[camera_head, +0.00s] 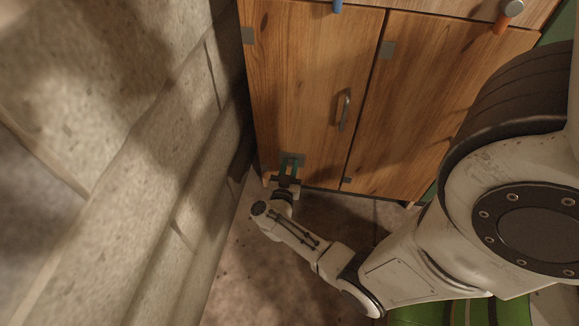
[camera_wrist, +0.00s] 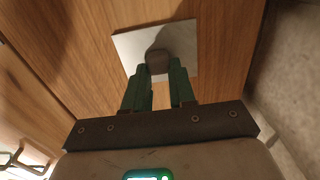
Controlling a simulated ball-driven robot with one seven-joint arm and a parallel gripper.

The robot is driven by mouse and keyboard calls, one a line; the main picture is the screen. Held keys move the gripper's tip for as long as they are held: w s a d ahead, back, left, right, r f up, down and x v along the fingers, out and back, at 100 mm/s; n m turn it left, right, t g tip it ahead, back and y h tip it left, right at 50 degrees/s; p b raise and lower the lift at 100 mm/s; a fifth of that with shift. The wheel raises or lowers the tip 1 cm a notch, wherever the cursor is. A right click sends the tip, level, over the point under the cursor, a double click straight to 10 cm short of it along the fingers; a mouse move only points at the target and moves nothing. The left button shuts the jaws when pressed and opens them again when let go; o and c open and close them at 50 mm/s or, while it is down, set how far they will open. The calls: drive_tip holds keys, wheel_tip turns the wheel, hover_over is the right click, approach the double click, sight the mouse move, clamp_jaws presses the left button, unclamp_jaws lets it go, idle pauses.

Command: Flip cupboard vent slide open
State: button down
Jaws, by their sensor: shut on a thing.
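The cupboard vent slide shows in the wrist view as a pale square plate (camera_wrist: 125,46) on the wooden door with a dark knob (camera_wrist: 157,62) at its middle. My gripper (camera_wrist: 160,75) has green fingers on both sides of the knob and is shut on it. In the head view my gripper (camera_head: 290,168) reaches the small grey plate (camera_head: 291,157) low on the left cupboard door (camera_head: 300,80). The fingers cover part of the plate there, and the knob is too small to make out.
The right cupboard door (camera_head: 430,110) stands beside the left one, and both look shut. A metal handle (camera_head: 344,110) is on the left door. A stone wall (camera_head: 130,130) runs close along the left. Floor (camera_head: 250,270) shows below the cupboard.

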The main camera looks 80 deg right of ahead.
drive_tip(key=s+p, duration=0.1)
drive_tip(key=s, duration=0.2)
drive_tip(key=s+p, duration=0.2)
drive_tip(key=s, duration=0.1)
drive_tip(key=shift+d+r, duration=0.1)
drive_tip(key=shift+d, duration=0.1)
drive_tip(key=shift+s, duration=0.3)
drive_tip(key=c, duration=1)
unclamp_jaws()
drive_tip(key=shift+o, duration=0.4)
drive_tip(key=shift+a+p, duration=0.3)
drive_tip(key=shift+a, duration=0.15)
drive_tip(key=a+p, duration=0.2)
drive_tip(key=a, duration=0.7)
drive_tip(key=shift+s+a+p, duration=0.35)
drive_tip(key=shift+s+a, duration=0.05)
